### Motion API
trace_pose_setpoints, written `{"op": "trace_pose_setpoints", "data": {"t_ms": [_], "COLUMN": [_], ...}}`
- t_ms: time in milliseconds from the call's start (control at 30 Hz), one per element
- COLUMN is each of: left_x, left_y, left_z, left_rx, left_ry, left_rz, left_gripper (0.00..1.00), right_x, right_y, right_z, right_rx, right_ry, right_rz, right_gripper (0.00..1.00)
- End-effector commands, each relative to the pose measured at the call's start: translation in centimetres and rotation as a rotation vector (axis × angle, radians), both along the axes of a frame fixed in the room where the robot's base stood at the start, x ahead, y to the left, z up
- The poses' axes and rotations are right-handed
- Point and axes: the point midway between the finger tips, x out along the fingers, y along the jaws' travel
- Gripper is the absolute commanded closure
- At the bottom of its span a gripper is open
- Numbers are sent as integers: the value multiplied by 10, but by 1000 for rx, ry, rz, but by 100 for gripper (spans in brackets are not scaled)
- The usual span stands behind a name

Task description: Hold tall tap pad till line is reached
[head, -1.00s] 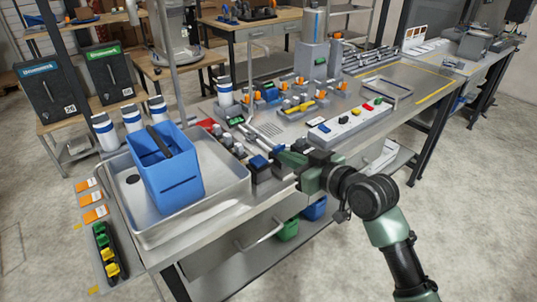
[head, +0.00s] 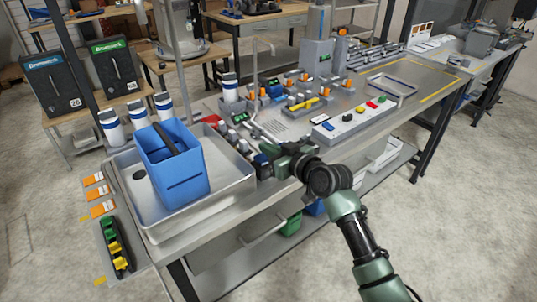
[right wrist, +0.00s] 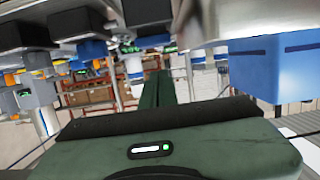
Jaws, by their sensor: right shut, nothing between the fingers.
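A blue open-topped container (head: 186,186) with a dark line on its side stands in the metal sink tray (head: 240,188). It also shows at the right of the right wrist view (right wrist: 278,72). A row of small dispenser units (head: 232,138) runs along the table edge right of the tray. A dark block with a blue top (head: 262,161) is at its near end. My right gripper (head: 267,150) is shut and empty at this block. I cannot tell whether it touches a pad. Which unit is the tall tap is unclear. My left gripper is out of view.
A white panel with coloured buttons (head: 352,122) lies to the right. Grey units with orange knobs (head: 290,86) stand behind the row. White-and-blue bottles (head: 110,127) stand behind the tray. A thin curved pole (head: 254,65) rises at the back.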

Motion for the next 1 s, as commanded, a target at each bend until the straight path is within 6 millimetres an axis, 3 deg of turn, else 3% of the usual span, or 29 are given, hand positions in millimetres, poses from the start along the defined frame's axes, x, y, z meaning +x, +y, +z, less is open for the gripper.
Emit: {"op": "trace_pose_setpoints", "data": {"t_ms": [200, 600, 867, 1000], "left_x": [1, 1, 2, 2], "left_y": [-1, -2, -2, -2], "left_z": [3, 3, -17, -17], "left_rx": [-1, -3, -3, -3], "left_ry": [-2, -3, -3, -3], "left_rz": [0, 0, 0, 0], "left_gripper": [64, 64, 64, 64], "right_x": [-1, -1, -1, -2], "right_y": [-1, -1, -2, -2], "right_z": [-23, -28, -51, -53], "right_rx": [-1, 0, -4, -4], "right_ry": [1, 1, 1, 7], "right_rz": [-1, -1, 0, 0], "right_gripper": [100, 100, 100, 100]}}
